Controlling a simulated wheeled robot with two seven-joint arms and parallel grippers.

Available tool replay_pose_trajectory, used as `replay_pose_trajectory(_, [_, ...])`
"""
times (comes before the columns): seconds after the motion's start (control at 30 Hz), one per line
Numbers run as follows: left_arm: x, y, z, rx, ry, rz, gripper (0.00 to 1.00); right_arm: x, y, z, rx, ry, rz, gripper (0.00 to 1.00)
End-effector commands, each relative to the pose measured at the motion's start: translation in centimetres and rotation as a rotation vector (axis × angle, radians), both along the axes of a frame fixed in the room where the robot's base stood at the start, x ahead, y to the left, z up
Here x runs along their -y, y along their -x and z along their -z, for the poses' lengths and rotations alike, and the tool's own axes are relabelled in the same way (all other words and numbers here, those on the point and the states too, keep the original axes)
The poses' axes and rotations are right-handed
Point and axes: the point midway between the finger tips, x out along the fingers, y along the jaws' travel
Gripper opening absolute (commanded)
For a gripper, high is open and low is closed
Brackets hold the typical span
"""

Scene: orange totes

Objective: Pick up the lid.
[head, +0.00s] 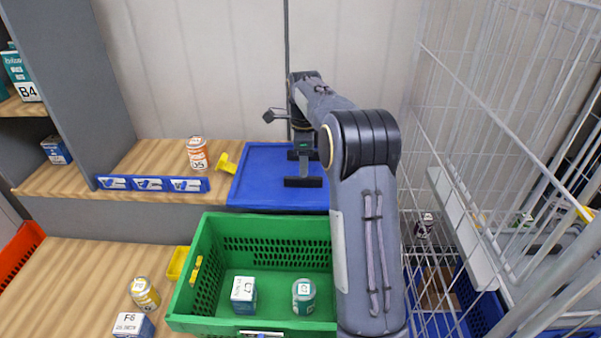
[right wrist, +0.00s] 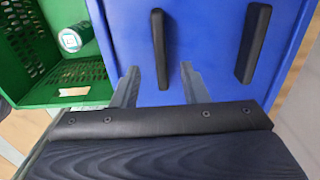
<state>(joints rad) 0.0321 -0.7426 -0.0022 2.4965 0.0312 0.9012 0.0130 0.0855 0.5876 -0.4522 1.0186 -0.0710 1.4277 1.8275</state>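The blue lid (head: 262,172) lies flat on the shelf behind the green crate. It carries two parallel black handles, and one handle (head: 303,182) shows clear at its front right. In the right wrist view the blue lid (right wrist: 205,35) fills the middle, with a near black handle (right wrist: 160,48) and a far one (right wrist: 252,45). My right gripper (right wrist: 158,78) is open over the lid, its fingertips apart and the end of the near handle between them in the picture. I cannot tell whether they touch it. My left gripper is not in view.
The green crate (head: 195,255) in front holds a box (head: 244,295) and a can (head: 304,296). A white wire cage (head: 480,110) rises close on the right of my arm.

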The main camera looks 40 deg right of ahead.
Motion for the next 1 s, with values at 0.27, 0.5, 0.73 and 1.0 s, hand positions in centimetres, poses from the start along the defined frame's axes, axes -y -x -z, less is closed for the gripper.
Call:
replay_pose_trajectory(0.27, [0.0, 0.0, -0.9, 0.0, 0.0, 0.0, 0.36, -0.1, -0.2, 3.9, -0.002, -0.002, -0.001, 0.4])
replay_pose_trajectory(0.5, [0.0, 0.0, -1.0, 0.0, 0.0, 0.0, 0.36, -0.1, -0.2, 4.8, 0.001, -0.002, -0.002, 0.4])
replay_pose_trajectory(0.73, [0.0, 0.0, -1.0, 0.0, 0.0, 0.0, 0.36, -0.1, -0.2, 4.8, 0.001, -0.002, -0.003, 0.22])
replay_pose_trajectory(1.0, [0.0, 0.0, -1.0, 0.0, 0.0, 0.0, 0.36, -0.1, -0.2, 4.8, 0.001, -0.002, -0.003, 0.0])
